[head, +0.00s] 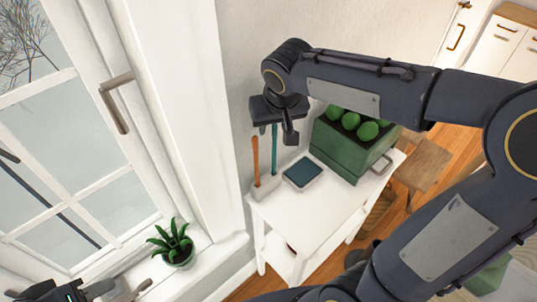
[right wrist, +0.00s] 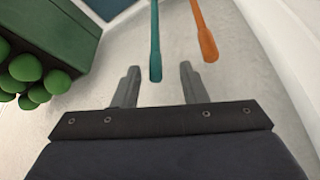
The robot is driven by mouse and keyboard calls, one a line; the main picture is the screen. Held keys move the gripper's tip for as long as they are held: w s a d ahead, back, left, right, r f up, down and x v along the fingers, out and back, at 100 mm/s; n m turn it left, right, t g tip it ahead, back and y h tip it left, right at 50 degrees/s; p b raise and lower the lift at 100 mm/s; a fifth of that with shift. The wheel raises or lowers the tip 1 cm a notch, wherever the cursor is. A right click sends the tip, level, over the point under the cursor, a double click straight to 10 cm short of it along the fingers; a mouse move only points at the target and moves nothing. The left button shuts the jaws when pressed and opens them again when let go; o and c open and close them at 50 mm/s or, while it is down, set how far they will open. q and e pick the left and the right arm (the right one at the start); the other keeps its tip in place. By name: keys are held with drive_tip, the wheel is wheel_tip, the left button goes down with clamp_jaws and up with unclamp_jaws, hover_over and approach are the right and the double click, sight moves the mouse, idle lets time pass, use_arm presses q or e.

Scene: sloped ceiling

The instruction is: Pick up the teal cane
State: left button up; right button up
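The teal cane (head: 274,152) stands upright beside an orange cane (head: 255,158) in a small pale holder (head: 265,187) at the white table's left end. My right gripper (head: 277,128) is at the teal cane's upper end. In the right wrist view the right gripper (right wrist: 158,70) is open, and the end of the teal cane (right wrist: 155,45) lies between the fingertips without visible contact on either side. The orange cane (right wrist: 205,35) is outside the fingers, to the right. My left gripper (head: 125,291) is partly cut off at the bottom left, far from the canes.
A green box (head: 340,152) with several green balls stands on the white table (head: 320,205); a dark blue flat object (head: 302,173) lies nearer the canes. A potted plant (head: 175,248) sits on the windowsill near my left gripper. The wall is close behind the canes.

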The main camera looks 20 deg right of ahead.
sight(274, 134)
drive_tip(key=x, duration=0.5)
drive_tip(key=shift+s+d+f, duration=0.1)
drive_tip(key=shift+d+f, duration=0.1)
drive_tip(key=shift+d, duration=0.05)
drive_tip(key=shift+c, duration=0.3)
clamp_jaws()
